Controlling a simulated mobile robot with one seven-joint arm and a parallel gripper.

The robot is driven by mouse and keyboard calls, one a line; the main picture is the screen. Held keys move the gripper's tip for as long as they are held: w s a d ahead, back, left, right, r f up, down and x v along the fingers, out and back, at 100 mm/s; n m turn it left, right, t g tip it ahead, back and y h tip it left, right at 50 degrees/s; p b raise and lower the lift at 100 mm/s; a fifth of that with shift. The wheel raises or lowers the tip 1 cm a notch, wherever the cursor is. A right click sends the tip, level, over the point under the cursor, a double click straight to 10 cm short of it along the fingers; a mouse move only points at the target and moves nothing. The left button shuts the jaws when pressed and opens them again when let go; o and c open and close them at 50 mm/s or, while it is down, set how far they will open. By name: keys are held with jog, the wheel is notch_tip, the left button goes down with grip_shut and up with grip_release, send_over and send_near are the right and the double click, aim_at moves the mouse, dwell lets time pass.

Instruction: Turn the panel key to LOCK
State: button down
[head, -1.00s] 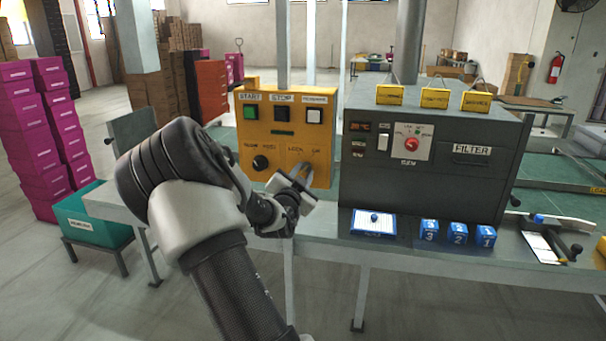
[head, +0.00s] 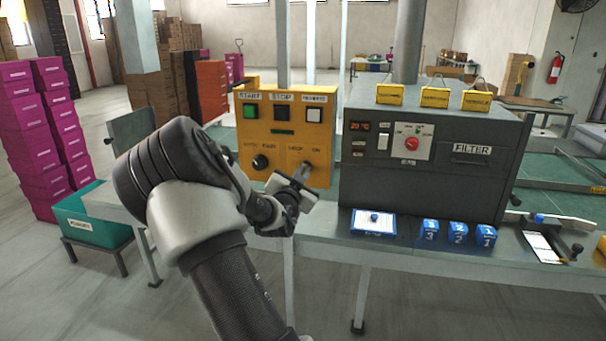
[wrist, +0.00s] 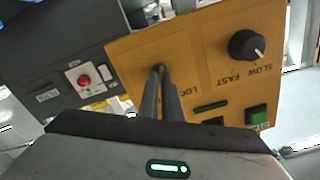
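My gripper (head: 304,172) is at the panel's lower right, by the LOCK and ON lettering. In the wrist view, my gripper's two dark fingers (wrist: 158,78) are close together and their tips reach the panel face beside the upside-down LOCK lettering. They appear shut on the panel key, of which only a dark bit shows at the tips. The key's exact angle is hidden. The black speed knob (wrist: 247,46) is beside it, apart from the fingers.
A grey machine (head: 430,190) with a red knob (head: 412,144) stands close to the panel's right. Blue numbered blocks (head: 458,233) and a blue-edged card tray (head: 373,222) lie along the bench front. Magenta boxes (head: 45,130) are stacked at the left.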

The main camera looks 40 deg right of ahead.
jog(key=n, duration=1.2)
jog(key=shift+w+a, duration=0.15)
jog(key=shift+f+n, duration=0.1)
jog(key=shift+n, duration=0.2)
jog(key=c, duration=2)
grip_release()
jog(key=shift+a, duration=0.1)
jog(key=p+v, duration=0.1)
jog(key=v, duration=1.6)
jog(key=shift+a, duration=0.15)
